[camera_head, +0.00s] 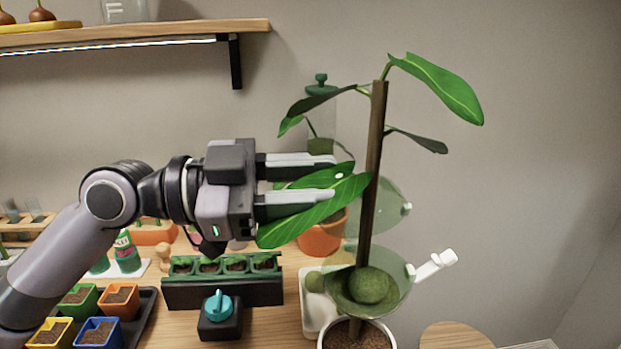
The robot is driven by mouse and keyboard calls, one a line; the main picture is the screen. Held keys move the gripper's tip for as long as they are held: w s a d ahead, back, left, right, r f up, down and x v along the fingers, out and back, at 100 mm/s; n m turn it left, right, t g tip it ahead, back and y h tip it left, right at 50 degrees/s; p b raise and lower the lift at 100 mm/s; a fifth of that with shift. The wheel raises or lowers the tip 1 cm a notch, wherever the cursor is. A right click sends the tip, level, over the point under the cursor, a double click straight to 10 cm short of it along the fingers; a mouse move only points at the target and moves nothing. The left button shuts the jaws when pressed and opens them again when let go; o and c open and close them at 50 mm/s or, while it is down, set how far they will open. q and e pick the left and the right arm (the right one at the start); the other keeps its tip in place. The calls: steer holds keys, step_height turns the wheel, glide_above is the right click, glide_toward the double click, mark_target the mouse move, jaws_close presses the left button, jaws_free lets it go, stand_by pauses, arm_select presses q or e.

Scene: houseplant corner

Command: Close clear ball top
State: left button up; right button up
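The clear ball surrounds the plant's brown stake above a white pot. Its lower half (408,290) holds a round green moss clump (369,286). Its clear top (392,207) stands raised above the lower half, apart at the front, so the ball is open. A white tab (436,263) sticks out to the right of the lower half. My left gripper (335,177) is open, up and left of the clear top, with its fingers pointing right. A big green leaf (312,212) overlaps the fingers; I cannot tell if it touches them. My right gripper is not in view.
The stake (373,165) and leaves rise right of my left gripper. An orange pot (321,237) stands behind. A green seedling tray (223,290) and teal-knobbed box (219,310) are below. A shelf (140,30) is upper left. Space right of the plant is clear.

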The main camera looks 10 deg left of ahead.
arm_select(q)
steer(key=shift+c, duration=0.3)
jaws_close()
steer(key=s+d+f+m+b, duration=0.1)
steer(key=s+f+m+b, duration=0.2)
steer(key=s+m+b, duration=0.2)
steer(key=m+b, duration=0.2)
steer(key=b, duration=0.1)
steer(key=shift+d+f+b, duration=0.3)
steer(key=shift+f+b, duration=0.1)
steer(key=shift+o, duration=0.3)
jaws_free()
